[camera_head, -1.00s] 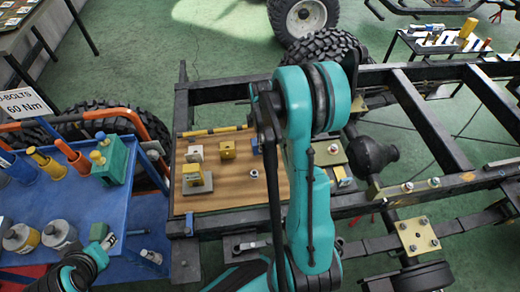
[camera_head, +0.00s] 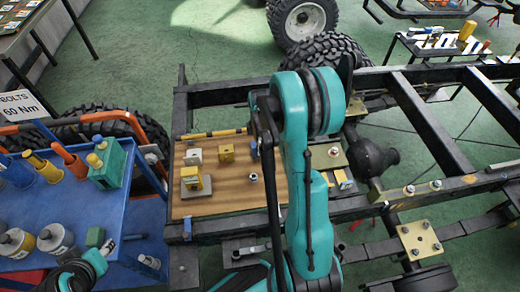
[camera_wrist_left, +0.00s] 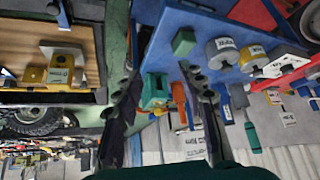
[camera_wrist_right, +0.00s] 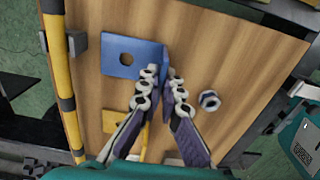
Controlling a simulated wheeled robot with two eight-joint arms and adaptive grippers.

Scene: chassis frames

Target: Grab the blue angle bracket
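The blue angle bracket (camera_wrist_right: 133,59) lies on the wooden board in the right wrist view, with a hole in its flat plate and one flange upright. In the head view only a small part of the bracket (camera_head: 254,149) shows beside my right arm. My right gripper (camera_wrist_right: 161,74) has its fingertips close together, one on each side of the upright flange, and looks shut on it. The head view hides this gripper behind the arm. My left gripper (camera_wrist_left: 160,65) is open and empty above the blue table, near a small green block (camera_wrist_left: 183,42).
A hex nut (camera_wrist_right: 209,100) lies right of the right fingers. A yellow-black bar (camera_wrist_right: 62,80) runs along the board's edge. Yellow brackets (camera_head: 227,152) stand on the board (camera_head: 225,200). The black chassis frame (camera_head: 430,130) surrounds it. The blue table (camera_head: 150,215) holds canisters and tools.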

